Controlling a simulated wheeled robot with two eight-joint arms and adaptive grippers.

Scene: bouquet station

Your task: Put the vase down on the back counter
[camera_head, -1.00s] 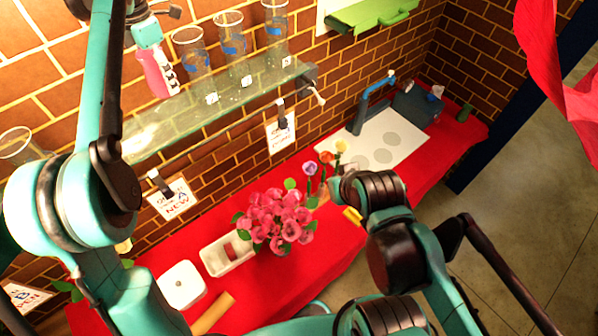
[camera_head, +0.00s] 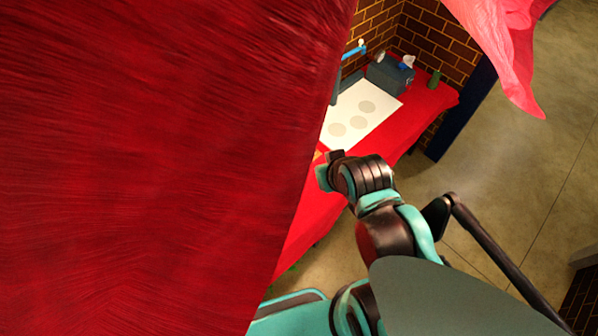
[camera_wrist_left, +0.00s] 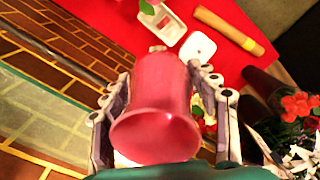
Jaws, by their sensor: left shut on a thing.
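A pink, flared vase (camera_wrist_left: 158,100) fills the middle of the left wrist view, its wide rim nearest the camera. My left gripper (camera_wrist_left: 165,80) is shut on it, one finger on each side. The vase is held above the counter, apart from it. The red-covered counter (camera_wrist_left: 110,15) lies beyond it in that view, and its far end (camera_head: 415,115) shows in the head view. The left arm and vase are hidden in the head view by a large red sheet. My right arm's end (camera_head: 330,170) is over the counter edge; its fingers cannot be made out.
The red sheet (camera_head: 150,160) blocks the head view's left half. A white mat (camera_head: 362,112) and grey box (camera_head: 390,75) are on the counter. A white tray (camera_wrist_left: 165,24), white box (camera_wrist_left: 197,47) and tan roll (camera_wrist_left: 228,30) lie there too. Red flowers (camera_wrist_left: 298,103) stand at right.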

